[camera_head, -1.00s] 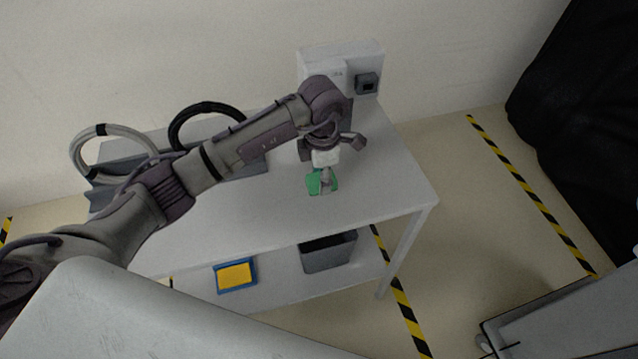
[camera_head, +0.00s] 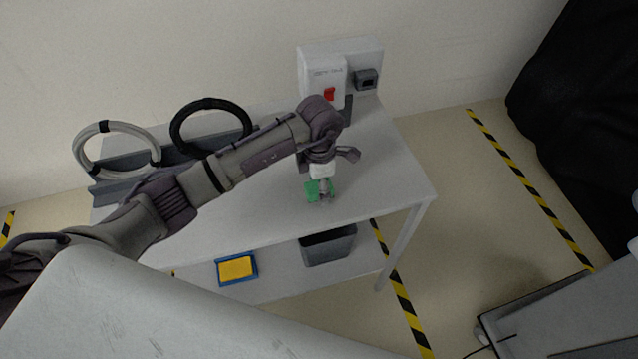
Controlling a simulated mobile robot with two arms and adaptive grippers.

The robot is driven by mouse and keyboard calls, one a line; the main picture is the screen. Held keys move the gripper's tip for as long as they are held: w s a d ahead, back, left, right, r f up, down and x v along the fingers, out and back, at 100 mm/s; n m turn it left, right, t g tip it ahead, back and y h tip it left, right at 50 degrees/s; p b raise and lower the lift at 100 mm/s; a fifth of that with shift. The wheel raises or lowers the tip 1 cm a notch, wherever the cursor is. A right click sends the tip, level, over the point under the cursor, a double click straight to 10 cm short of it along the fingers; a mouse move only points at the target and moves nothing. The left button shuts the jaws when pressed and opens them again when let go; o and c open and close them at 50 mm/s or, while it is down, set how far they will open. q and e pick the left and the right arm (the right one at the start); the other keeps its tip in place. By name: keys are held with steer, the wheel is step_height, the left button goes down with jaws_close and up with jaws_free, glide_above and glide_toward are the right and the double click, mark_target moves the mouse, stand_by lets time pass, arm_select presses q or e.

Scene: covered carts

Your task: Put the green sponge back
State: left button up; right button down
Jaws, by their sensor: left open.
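The green sponge (camera_head: 312,190) lies on the top of the white table, toward its right part. My left gripper (camera_head: 325,199) is right over the sponge and hides part of it. Its fingers point down and are open. I cannot tell whether the fingers touch the sponge. My right gripper is not in view.
Two cable coils, one grey (camera_head: 80,150) and one black (camera_head: 174,128), stand in a grey rack at the back left. A white box with a red switch (camera_head: 329,94) stands at the back right. The lower shelf holds a blue tray (camera_head: 221,275) with a yellow sponge (camera_head: 236,267) and a grey bin (camera_head: 328,251).

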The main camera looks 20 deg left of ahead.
arm_select(q)
step_height(320, 180, up, 12)
steer(key=b, duration=0.2)
stand_by(0.4)
